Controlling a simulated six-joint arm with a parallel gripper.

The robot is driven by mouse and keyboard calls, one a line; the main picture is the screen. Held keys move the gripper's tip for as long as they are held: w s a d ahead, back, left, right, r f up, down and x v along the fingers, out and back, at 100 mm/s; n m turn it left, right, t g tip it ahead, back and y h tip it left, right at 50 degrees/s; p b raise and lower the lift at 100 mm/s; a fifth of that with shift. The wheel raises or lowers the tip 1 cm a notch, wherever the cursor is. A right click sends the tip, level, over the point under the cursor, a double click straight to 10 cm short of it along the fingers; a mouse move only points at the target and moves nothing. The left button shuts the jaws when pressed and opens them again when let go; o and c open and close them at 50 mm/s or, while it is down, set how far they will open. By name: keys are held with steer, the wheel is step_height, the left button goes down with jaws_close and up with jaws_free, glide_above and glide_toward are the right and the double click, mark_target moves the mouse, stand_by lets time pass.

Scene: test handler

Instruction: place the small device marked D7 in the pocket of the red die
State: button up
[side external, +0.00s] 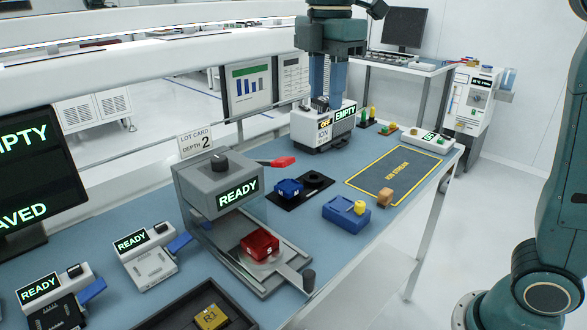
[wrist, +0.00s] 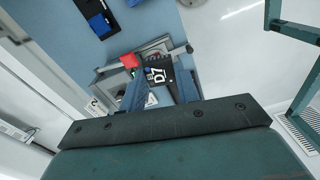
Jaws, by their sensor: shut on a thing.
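My gripper (side external: 324,92) hangs at the back of the bench, above the white station marked EMPTY. In the wrist view its two blue fingers (wrist: 157,90) are shut on the small dark device marked D7 (wrist: 157,76), with white lettering facing the camera. In the side view the device is too small to make out clearly. The red die (side external: 260,243), marked S, sits on the round plate of the grey press marked READY, well apart from my gripper. Its pocket is not clearly visible. A red patch (wrist: 129,62) shows in the wrist view; I cannot tell whether it is die or lever.
The press (side external: 215,190) has a red lever (side external: 283,161). A blue die (side external: 289,188) lies on a black pad beside it. A dark tray (side external: 180,305) is in front.

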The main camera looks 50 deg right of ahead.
steer(key=w+a+m, duration=0.2)
steer(key=m, duration=1.4)
glide_above(260, 240)
steer(key=shift+f, duration=2.65)
steer(key=shift+f, duration=0.1)
step_height(260, 240, down, 20)
steer(key=shift+r, duration=0.1)
steer(key=o, duration=0.9)
